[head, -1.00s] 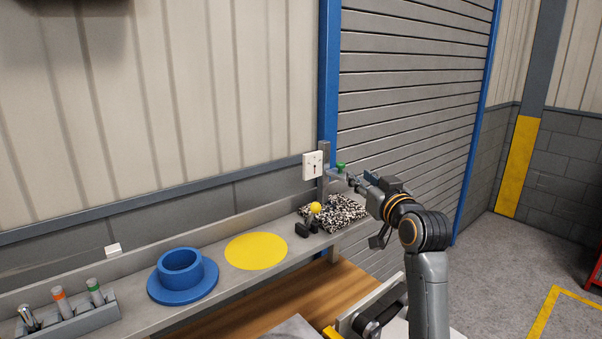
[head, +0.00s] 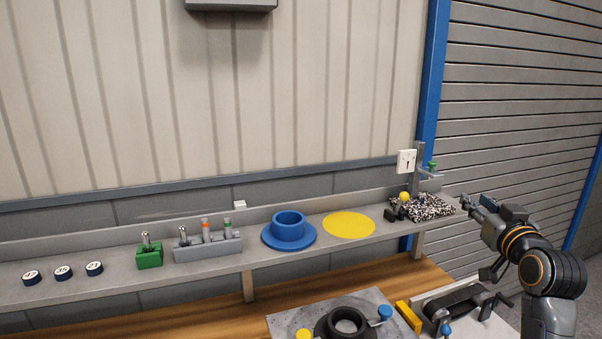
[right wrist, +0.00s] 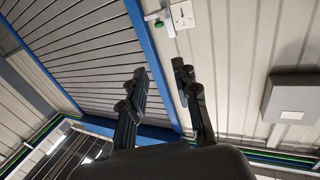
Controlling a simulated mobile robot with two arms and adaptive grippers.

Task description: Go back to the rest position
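My right gripper (head: 474,204) is at the right of the head view, just off the right end of the shelf, beside the black-and-white speckled cloth (head: 425,206). In the right wrist view its two fingers (right wrist: 160,85) stand apart with nothing between them. That view looks up at the wall, with the white switch plate (right wrist: 182,15) and a green knob (right wrist: 158,22) beyond the fingers. My left gripper does not show in either view.
The grey shelf (head: 210,263) carries a blue flanged ring (head: 288,232), a yellow disc (head: 349,225), a yellow-knobbed lever (head: 404,197), a grey pin holder (head: 208,249), a green block (head: 149,256) and numbered discs (head: 62,272). Below, the wooden bench (head: 190,322) holds a grey plate (head: 285,322) and a black device (head: 462,303).

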